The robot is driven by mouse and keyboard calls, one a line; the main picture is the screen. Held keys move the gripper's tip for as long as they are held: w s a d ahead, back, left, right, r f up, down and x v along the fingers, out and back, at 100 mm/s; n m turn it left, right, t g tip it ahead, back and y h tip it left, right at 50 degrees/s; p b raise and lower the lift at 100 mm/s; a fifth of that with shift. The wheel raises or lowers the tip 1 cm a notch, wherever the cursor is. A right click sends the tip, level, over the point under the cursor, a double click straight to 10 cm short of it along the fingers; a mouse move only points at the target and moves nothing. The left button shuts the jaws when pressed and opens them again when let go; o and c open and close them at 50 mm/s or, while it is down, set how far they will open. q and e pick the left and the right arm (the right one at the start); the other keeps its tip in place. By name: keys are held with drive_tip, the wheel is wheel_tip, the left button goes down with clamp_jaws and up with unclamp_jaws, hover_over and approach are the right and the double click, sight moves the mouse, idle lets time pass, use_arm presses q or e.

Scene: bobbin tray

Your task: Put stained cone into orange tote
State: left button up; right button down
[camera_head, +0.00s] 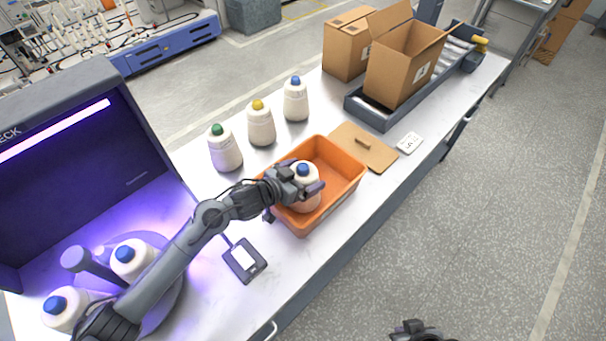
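The orange tote (347,188) sits on the white bench near its front edge. My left gripper (301,189) reaches over the tote's left part. Its fingers close around a white cone with a blue tip (309,205), which is upright and inside the tote's outline. I cannot tell whether its base touches the tote floor, and no stain is discernible on it. My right gripper (420,330) shows only partly at the bottom edge, over the floor, away from the bench; its finger opening is not clear.
Three cones with green (225,152), yellow (261,127) and blue (296,102) tips stand behind the tote. Blue-tipped cones (130,258) sit at the lit inspection booth (70,190). A brown lid (364,146), a small device (245,260) and cardboard boxes (400,70) share the bench.

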use_arm(q)
drive_tip(key=shift+r, duration=0.1)
drive_tip(key=shift+s+a+r+p, duration=0.25)
drive_tip(key=shift+a+r+p, duration=0.1)
drive_tip(key=shift+p, duration=0.2)
drive_tip(key=p+v, duration=1)
drive_tip(key=v, duration=0.1)
drive_tip(key=s+a+f+n+g+y, duration=0.2)
drive_tip(key=s+a, duration=0.4)
drive_tip(key=s, duration=0.8)
drive_tip(key=s+a+f+n+g+y, duration=0.1)
drive_tip(key=s+a+n+g+y, duration=0.3)
drive_tip(key=s, duration=1)
drive_tip(key=a+y, duration=0.1)
drive_tip(key=y, duration=0.2)
drive_tip(key=shift+a+f+n, duration=0.3)
drive_tip(key=shift+a+f, duration=0.1)
drive_tip(key=shift+s, duration=0.1)
